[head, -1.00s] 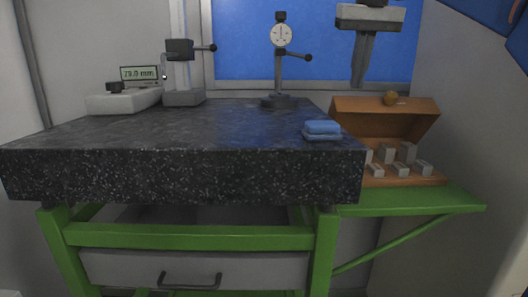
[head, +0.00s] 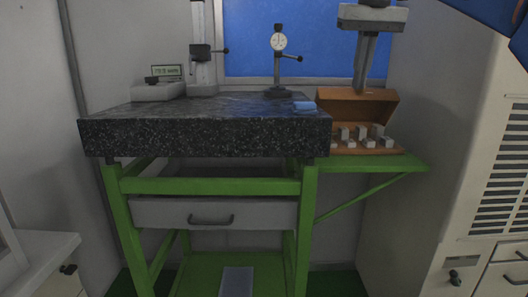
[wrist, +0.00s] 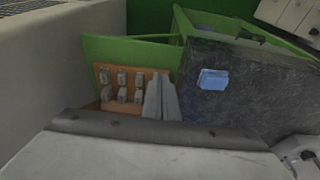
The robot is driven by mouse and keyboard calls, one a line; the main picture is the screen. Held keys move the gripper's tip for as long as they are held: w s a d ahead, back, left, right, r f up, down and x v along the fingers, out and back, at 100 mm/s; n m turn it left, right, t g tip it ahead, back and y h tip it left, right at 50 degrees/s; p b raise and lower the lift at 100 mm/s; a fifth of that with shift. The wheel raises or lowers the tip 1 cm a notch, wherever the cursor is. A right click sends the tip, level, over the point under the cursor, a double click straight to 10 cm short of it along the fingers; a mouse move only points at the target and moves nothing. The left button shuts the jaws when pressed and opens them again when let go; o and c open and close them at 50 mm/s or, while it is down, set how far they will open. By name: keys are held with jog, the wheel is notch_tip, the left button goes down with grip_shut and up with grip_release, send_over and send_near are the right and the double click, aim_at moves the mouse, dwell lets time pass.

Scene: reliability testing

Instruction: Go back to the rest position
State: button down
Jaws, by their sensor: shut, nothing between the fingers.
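My gripper (head: 365,62) hangs in the upper right of the head view, fingers pointing down and closed together with nothing between them. In the picture it overlaps the open wooden box (head: 390,103), which holds several small grey blocks. The shut fingers also show in the wrist view (wrist: 161,98), beside the box (wrist: 105,78) and the dark granite plate (wrist: 255,95).
The speckled granite plate (head: 205,137) rests on a green stand with a drawer (head: 170,212). It carries a blue cloth (head: 304,106), a dial gauge stand (head: 278,60) and a display instrument (head: 158,91). A vented cabinet (head: 500,170) stands at right, a white cabinet (head: 35,262) at left.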

jog(key=s+d+f+t, duration=0.1)
jog(key=s+d+f, duration=0.1)
jog(key=s+f, duration=0.95)
jog(key=s+d+f, duration=0.3)
jog(key=s+f, duration=0.2)
jog(key=f, duration=1.3)
jog(key=s+d+f+t, duration=0.1)
jog(key=s+d+f, duration=0.1)
jog(key=s+f, duration=0.9)
jog(key=w+d+r+t, duration=0.1)
jog(key=w+r+t, duration=0.2)
jog(key=w+r, duration=4)
jog(key=w, duration=0.4)
jog(key=w+r, duration=0.3)
jog(key=w, duration=0.4)
jog(key=shift+t, duration=0.3)
jog(key=shift+w+d+f, duration=0.1)
jog(key=shift+w+f, duration=0.35)
jog(key=shift+f, duration=1.1)
jog(key=shift+w+d+f, duration=0.1)
jog(key=shift+w+f, duration=0.35)
jog(key=shift+f, duration=1.15)
jog(key=shift+w+d+f, duration=0.1)
jog(key=shift+w+f, duration=0.35)
jog(key=shift+f, duration=1.1)
